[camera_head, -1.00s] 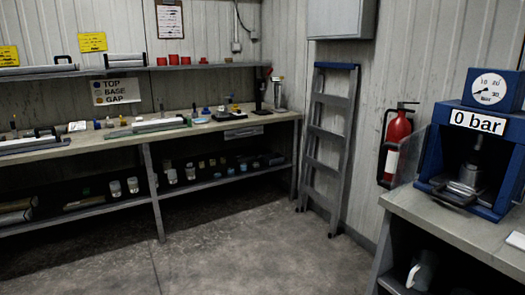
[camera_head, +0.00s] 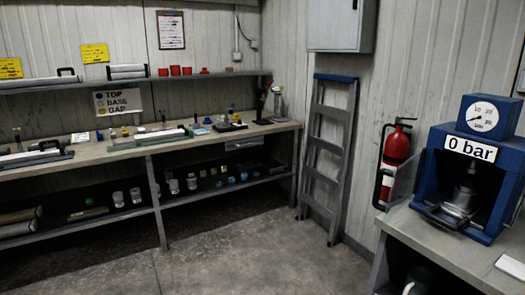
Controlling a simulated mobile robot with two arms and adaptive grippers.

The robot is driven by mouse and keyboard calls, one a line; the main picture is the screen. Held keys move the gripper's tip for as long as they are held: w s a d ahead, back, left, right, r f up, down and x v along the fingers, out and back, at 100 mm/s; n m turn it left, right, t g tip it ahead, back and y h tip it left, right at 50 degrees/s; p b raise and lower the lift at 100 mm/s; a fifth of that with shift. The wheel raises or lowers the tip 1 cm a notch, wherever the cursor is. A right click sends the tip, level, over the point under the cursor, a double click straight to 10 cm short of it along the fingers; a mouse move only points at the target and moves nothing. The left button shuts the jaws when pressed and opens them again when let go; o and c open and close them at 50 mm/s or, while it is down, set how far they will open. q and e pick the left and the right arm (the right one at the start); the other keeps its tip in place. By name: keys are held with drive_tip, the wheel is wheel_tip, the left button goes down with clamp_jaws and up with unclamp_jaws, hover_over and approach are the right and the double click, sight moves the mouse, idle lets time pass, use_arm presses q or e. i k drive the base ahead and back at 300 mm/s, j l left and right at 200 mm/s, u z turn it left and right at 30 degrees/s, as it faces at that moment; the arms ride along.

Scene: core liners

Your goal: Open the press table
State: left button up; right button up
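A blue press (camera_head: 468,160) stands on a bench at the right. It has a round dial gauge (camera_head: 483,116) on top and a label reading "0 bar" (camera_head: 470,148) on its front. Inside its frame, a metal cylinder-like part (camera_head: 461,199) sits at the bottom below a vertical rod. A dark handle-like bar (camera_head: 440,214) shows at the front left of the press base. A clear panel shows at its left side. Neither of my grippers is in view.
The press bench (camera_head: 448,250) has a white sheet (camera_head: 511,266) at its right edge. A long workbench (camera_head: 105,150) with tools and jars runs along the back left. A ladder (camera_head: 329,155) and a fire extinguisher (camera_head: 396,150) are by the wall. The concrete floor (camera_head: 250,245) between is clear.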

sight(479, 219)
drive_tip(key=z, duration=0.6)
drive_tip(key=i+j+z, duration=0.15)
drive_tip(key=j+z, duration=0.25)
drive_tip(key=i+j+z, duration=0.15)
drive_tip(key=z, duration=0.25)
drive_tip(key=j+z, duration=0.45)
drive_tip(key=j, duration=0.7)
drive_tip(key=i+j+z, duration=0.15)
drive_tip(key=j, duration=0.6)
